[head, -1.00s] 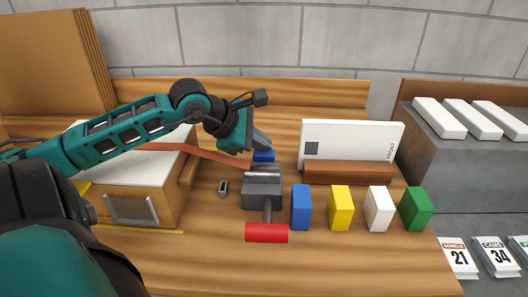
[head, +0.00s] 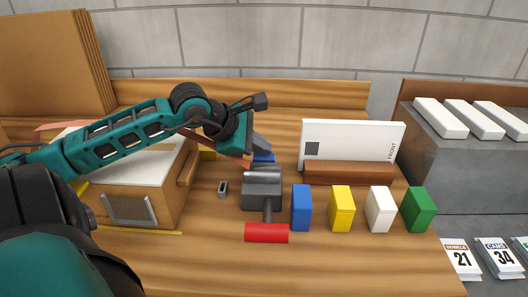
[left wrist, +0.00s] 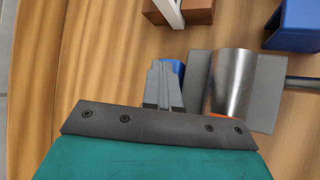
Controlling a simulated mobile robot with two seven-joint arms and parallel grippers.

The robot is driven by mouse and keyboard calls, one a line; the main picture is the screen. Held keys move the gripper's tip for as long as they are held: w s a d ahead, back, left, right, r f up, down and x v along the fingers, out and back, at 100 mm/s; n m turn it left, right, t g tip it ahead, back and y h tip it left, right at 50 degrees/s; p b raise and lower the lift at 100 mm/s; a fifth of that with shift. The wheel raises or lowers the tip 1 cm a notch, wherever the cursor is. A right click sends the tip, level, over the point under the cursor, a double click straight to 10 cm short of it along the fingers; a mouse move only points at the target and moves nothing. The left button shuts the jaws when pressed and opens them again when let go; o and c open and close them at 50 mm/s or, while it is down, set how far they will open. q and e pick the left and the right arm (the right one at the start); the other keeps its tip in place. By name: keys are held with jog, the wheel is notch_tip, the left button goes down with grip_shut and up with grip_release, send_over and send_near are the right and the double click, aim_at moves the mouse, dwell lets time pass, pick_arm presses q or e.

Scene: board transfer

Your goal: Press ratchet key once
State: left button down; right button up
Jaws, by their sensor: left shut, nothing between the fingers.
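A grey metal ratchet (head: 262,192) with a silver roller and a red-ended handle (head: 267,232) sits mid-table. A small blue block, perhaps the key (head: 264,157), shows at the ratchet's back edge. My left gripper (head: 262,146) is shut and empty, with its tips just above or at the blue block; I cannot tell if they touch. In the left wrist view the shut fingers (left wrist: 163,84) partly cover the blue block (left wrist: 179,68), beside the ratchet's grey plate (left wrist: 266,92). An orange-brown strap (head: 224,147) runs behind my left arm toward the ratchet. My right gripper is out of view.
A white-topped wooden box (head: 150,178) stands left under my arm. Blue (head: 301,208), yellow (head: 341,209), white (head: 379,210) and green (head: 417,210) blocks stand in a row to the right. A white panel (head: 350,143) stands behind them in a brown holder (head: 349,173).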

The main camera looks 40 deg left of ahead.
aim_at(260, 158)
pick_arm(q)
jog(key=shift+r+p, duration=0.7)
jog(key=shift+r, duration=0.45)
notch_tip(260, 158, up, 5)
jog(key=p, duration=0.3)
dwell(0.9)
